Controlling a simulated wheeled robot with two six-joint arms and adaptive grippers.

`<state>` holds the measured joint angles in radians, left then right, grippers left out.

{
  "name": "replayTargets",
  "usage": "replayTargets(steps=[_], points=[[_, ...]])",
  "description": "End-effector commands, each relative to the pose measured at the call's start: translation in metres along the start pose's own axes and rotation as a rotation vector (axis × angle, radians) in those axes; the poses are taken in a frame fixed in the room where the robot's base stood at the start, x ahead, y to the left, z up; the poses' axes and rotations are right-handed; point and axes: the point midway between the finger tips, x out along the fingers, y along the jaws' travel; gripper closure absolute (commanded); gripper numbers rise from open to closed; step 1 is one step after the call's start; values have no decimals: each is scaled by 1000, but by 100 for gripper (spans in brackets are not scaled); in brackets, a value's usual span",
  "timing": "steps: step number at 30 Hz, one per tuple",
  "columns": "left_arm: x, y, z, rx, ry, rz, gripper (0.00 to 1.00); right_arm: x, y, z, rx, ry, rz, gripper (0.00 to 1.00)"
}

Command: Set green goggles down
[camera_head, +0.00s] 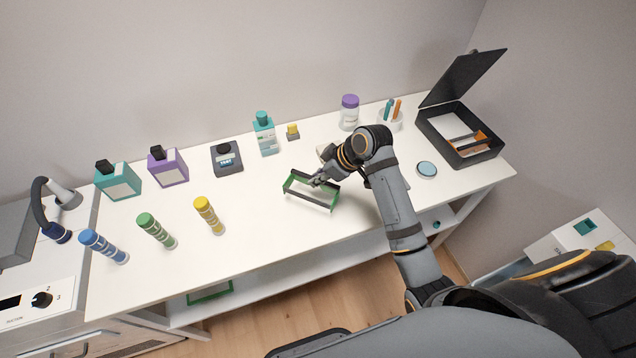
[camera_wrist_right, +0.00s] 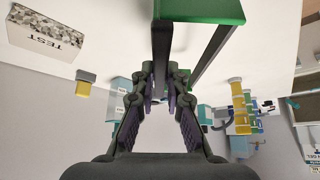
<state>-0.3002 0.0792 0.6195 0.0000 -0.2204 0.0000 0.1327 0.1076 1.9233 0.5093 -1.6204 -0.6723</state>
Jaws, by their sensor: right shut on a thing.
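The green goggles (camera_head: 333,197) are a boxy frame with green ends and dark thin edges, at the middle of the white table (camera_head: 270,215). My right gripper (camera_head: 318,179) is shut on the dark edge of the goggles, at their far side. In the right wrist view a green end of the goggles (camera_wrist_right: 205,10) shows at the top, and the dark edge runs down between the fingers of the gripper (camera_wrist_right: 162,85). The goggles are at or very near the tabletop; I cannot tell whether they touch it. My left gripper is not in view.
Bottles, a dark scale (camera_head: 227,158) and a purple-lidded jar (camera_head: 349,113) line the back. A round dish (camera_head: 427,169) and an open black box (camera_head: 484,155) are at right.

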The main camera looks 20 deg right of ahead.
Motion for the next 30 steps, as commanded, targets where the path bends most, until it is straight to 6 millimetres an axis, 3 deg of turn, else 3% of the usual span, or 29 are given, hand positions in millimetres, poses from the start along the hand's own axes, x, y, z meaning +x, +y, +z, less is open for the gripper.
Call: replayTargets(steps=[4, 11, 20, 21, 26, 30], points=[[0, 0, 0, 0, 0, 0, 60, 5, 4, 2, 1, -2, -1, 100], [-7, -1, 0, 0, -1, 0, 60, 31, 4, 18, 1, -3, 0, 100], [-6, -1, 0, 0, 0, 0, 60, 34, 5, 19, 0, -1, 1, 100], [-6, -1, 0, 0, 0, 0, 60, 34, 5, 20, 0, -1, 1, 86], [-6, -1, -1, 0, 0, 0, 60, 34, 4, 19, 0, -1, 1, 65], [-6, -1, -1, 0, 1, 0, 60, 34, 4, 19, 0, -1, 1, 65]])
